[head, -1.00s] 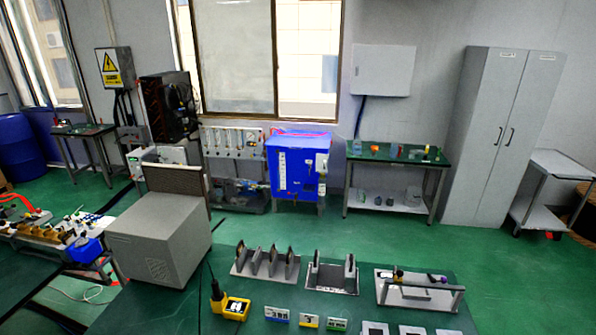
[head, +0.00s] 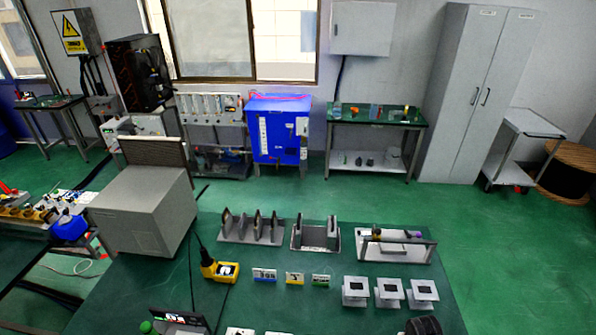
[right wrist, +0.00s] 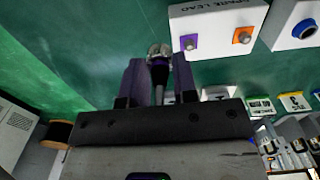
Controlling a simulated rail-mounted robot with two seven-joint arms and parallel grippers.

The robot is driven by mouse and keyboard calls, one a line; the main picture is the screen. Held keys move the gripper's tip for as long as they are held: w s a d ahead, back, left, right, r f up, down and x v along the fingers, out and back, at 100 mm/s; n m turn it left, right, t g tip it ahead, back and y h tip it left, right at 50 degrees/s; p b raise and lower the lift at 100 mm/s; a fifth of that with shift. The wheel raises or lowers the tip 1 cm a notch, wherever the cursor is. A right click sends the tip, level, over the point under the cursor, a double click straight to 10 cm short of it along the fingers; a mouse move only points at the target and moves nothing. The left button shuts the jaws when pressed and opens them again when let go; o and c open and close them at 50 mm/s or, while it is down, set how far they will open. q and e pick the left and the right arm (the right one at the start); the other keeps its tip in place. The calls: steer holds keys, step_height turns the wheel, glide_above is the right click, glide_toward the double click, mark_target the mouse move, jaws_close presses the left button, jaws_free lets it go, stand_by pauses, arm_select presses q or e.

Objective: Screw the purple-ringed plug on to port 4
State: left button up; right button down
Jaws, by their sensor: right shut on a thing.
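My right gripper (right wrist: 159,64) shows in the right wrist view, its two purple-grey fingers shut on a plug (right wrist: 158,50) with a silver knurled end and a dark body. Whether this plug has a purple ring is hard to tell. Ahead and to its right is a white box (right wrist: 215,28) lettered "SPARE LEAD". It has a silver stud on a purple patch (right wrist: 190,42) and another on an orange patch (right wrist: 243,36). The plug is apart from these studs in the picture. Port 4 cannot be picked out. My left gripper is not in view.
Another white box with a blue ring (right wrist: 304,29) stands at the top right. In the head view, the green table holds a grey rack (head: 250,229), a yellow device (head: 219,271), small label cards (head: 294,279) and white blocks (head: 388,292).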

stand_by(0.3)
steer(key=s+d+p, duration=0.1)
steer(key=s, duration=0.1)
steer(key=s+d+p, duration=0.1)
steer(key=s+d, duration=0.1)
steer(key=shift+f+p, duration=0.2)
steer(key=shift+p, duration=0.15)
stand_by(0.5)
steer(key=shift+s+d+f+p, duration=0.1)
steer(key=shift+s+d+p, duration=0.45)
steer(key=shift+s+d, duration=0.35)
steer(key=shift+s+d+f+p, duration=0.1)
steer(key=shift+s+d+p, duration=0.5)
steer(key=shift+s, duration=0.4)
steer(key=shift+s+d, duration=0.1)
steer(key=shift+d, duration=0.1)
